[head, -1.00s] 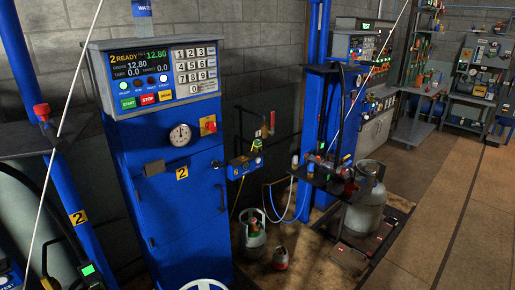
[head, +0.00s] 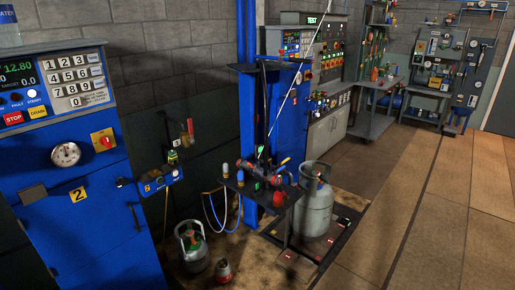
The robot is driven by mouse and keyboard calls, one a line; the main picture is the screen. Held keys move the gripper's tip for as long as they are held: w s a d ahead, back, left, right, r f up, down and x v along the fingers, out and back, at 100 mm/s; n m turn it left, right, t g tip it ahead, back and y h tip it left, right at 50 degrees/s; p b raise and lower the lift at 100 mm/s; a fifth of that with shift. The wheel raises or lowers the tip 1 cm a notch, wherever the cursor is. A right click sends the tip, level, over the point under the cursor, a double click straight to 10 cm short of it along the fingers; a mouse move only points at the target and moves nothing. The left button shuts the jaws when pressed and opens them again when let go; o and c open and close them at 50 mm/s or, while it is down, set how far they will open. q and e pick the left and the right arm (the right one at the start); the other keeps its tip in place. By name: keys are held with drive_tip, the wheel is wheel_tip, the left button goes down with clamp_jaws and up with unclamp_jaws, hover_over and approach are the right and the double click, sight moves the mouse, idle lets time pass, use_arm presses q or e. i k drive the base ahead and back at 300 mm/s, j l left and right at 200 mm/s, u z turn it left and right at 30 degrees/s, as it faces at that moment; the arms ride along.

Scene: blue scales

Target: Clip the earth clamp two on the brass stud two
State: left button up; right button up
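I cannot make out the earth clamp two or the brass stud two in the head view; any such parts are too small or hidden. The blue cabinet (head: 65,225) marked 2 stands at the left, with a keypad, a round dial and a red-and-yellow switch on its front. A small blue wall bracket (head: 158,184) with fittings sits just right of it. Neither of my grippers is in view.
A grey gas cylinder (head: 313,205) stands on a dark low platform (head: 346,219) by a blue post (head: 246,110). A dark shelf (head: 250,193) with tools juts out there. Small cylinders (head: 192,248) stand on the floor. Brown floor (head: 410,215) at right is clear.

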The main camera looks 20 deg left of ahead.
sight(173, 157)
drive_tip(key=i+l+z, duration=0.25)
drive_tip(key=i, duration=0.2)
drive_tip(key=i+l+z, duration=0.25)
drive_tip(key=i, duration=0.2)
drive_tip(key=i+j+u, duration=0.15)
drive_tip(key=i+u, duration=0.15)
drive_tip(key=u, duration=0.2)
drive_tip(key=i+u, duration=0.45)
drive_tip(key=i+l+u, duration=0.1)
drive_tip(key=u, duration=0.4)
drive_tip(key=i+j+u, duration=0.1)
drive_tip(key=i+u, duration=0.55)
drive_tip(key=u, duration=0.15)
drive_tip(key=i+u, duration=0.3)
drive_tip(key=u, duration=0.15)
